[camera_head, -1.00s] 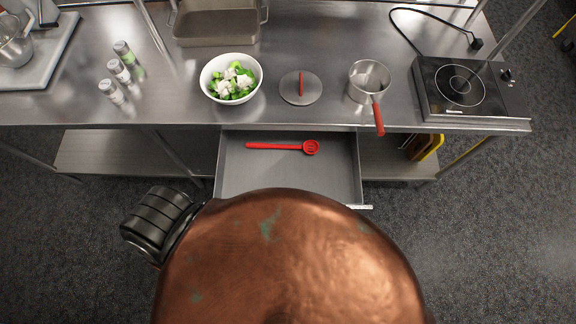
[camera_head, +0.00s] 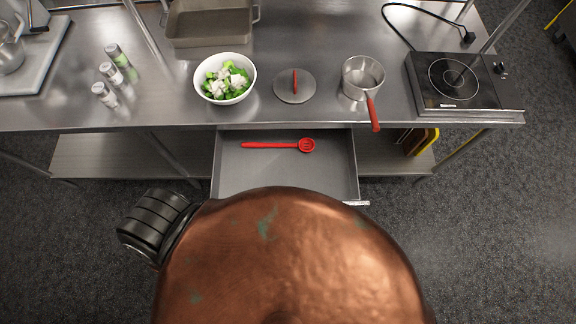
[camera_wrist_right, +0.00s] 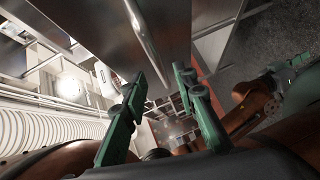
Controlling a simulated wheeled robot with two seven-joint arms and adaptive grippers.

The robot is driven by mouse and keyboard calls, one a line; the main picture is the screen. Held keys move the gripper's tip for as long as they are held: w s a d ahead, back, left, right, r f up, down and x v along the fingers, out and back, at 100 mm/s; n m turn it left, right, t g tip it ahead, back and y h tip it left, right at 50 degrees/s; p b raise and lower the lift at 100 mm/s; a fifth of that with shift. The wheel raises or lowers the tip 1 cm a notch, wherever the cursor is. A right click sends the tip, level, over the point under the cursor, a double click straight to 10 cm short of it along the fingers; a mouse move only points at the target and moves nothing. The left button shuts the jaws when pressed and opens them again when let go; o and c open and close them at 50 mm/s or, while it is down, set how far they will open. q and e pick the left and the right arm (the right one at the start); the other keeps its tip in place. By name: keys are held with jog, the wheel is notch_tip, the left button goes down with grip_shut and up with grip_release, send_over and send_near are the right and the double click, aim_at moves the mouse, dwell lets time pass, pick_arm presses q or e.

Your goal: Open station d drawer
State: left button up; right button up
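The drawer (camera_head: 230,172) under the steel counter is pulled out and open in the head view. A red slotted spoon (camera_head: 280,145) lies inside it. My copper body hides most of the drawer's front edge; only its right corner (camera_head: 356,203) shows. In the right wrist view a metal bar (camera_wrist_right: 146,38), which looks like the drawer handle, runs down from the top toward the fingers. My right gripper (camera_wrist_right: 160,82) has its two green fingers apart, with the bar's lower end between or just beyond the tips. Contact cannot be told. My left gripper is in neither view.
On the counter (camera_head: 320,30) stand a bowl of vegetables (camera_head: 225,80), a lid (camera_head: 294,86), a saucepan (camera_head: 362,76), a hot plate (camera_head: 453,80), a metal pan (camera_head: 210,28) and several shakers (camera_head: 110,72). A lower shelf (camera_head: 105,155) lies left of the drawer. The floor (camera_head: 490,230) at right is clear.

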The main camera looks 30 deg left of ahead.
jog(key=f+v, duration=0.1)
jog(key=v, duration=0.5)
jog(key=shift+d+r, duration=0.3)
jog(key=shift+r, duration=0.2)
jog(key=shift+s, duration=0.1)
jog(key=w+d+f+m+t+h, duration=0.2)
jog(key=w+d+f+m+h, duration=0.15)
jog(key=w+d+f, duration=0.35)
jog(key=w+d+f+m+t+h, duration=0.2)
jog(key=w+d+f+m, duration=0.25)
jog(key=f, duration=0.45)
jog(key=d+f+m+h, duration=0.6)
jog(key=d+f+m, duration=0.1)
jog(key=d+f, duration=0.55)
jog(key=s+d+f+m+g+h, duration=0.2)
jog(key=s+d+f+m, duration=0.25)
jog(key=d+f, duration=0.35)
jog(key=s+f+m+g+h, duration=0.1)
jog(key=s+f+m+g, duration=0.2)
jog(key=s, duration=0.7)
jog(key=s+d+f+m+g+h, duration=0.1)
jog(key=s+f+m+g, duration=0.2)
jog(key=s+f+m, duration=0.4)
jog(key=s+f, duration=0.2)
jog(key=s, duration=0.2)
jog(key=shift+s+d, duration=0.2)
jog(key=shift+s, duration=0.05)
